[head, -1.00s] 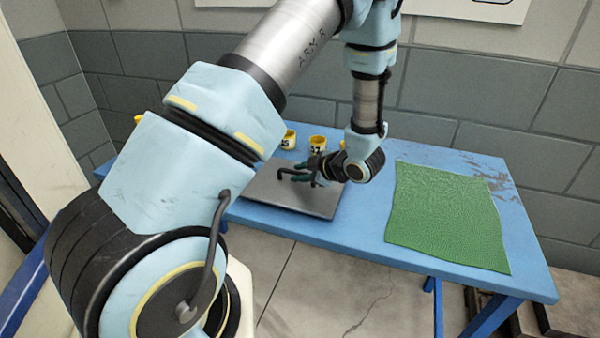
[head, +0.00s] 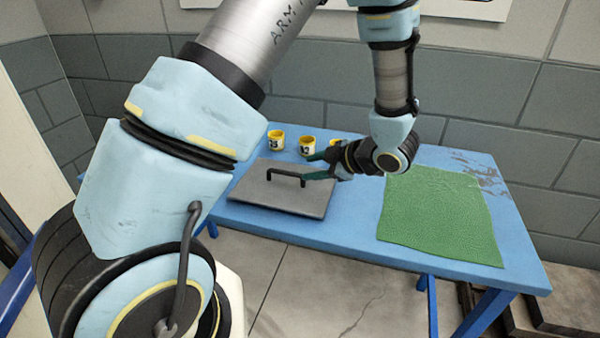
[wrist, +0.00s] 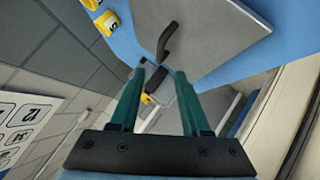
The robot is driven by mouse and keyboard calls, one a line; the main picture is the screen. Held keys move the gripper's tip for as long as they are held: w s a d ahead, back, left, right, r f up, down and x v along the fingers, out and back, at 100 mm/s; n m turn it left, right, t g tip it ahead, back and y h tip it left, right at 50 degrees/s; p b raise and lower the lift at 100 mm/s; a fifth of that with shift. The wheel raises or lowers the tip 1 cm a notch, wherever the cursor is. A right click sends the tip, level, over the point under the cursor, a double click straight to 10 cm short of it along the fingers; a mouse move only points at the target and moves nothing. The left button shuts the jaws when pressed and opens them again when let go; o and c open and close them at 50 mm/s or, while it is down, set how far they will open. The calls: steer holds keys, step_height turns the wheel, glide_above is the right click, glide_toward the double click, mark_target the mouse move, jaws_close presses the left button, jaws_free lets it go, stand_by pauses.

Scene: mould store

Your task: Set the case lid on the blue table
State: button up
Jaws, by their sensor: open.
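The case lid is a flat grey plate (head: 270,200) lying on the left part of the blue table (head: 350,240). Its dark bar handle (head: 286,173) stands up from the middle. My gripper (head: 309,167) is open and empty, its green fingers just right of the handle and pointing left towards it. In the wrist view the fingers (wrist: 160,72) are spread, with the lid (wrist: 215,30) and its handle (wrist: 165,42) beyond their tips. They appear apart from the handle.
Yellow numbered cups (head: 276,140) stand in a row along the table's back edge, behind the lid. A green mat (head: 440,215) covers much of the table's right side. A strip of bare table lies between lid and mat. A tiled wall (head: 480,100) stands behind.

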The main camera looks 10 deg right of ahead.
steer(key=w+a+r+m+g+h, duration=0.1)
steer(key=w+a+r+m+h, duration=0.3)
steer(key=w+r+m+h, duration=0.3)
steer(key=s+a+m+g, duration=0.3)
steer(key=s+a+m, duration=0.1)
steer(key=s+a, duration=0.3)
steer(key=s+a+m+g, duration=0.3)
steer(key=s+a+m, duration=0.2)
steer(key=a, duration=0.6)
steer(key=shift+s+m, duration=0.3)
steer(key=shift+s, duration=0.6)
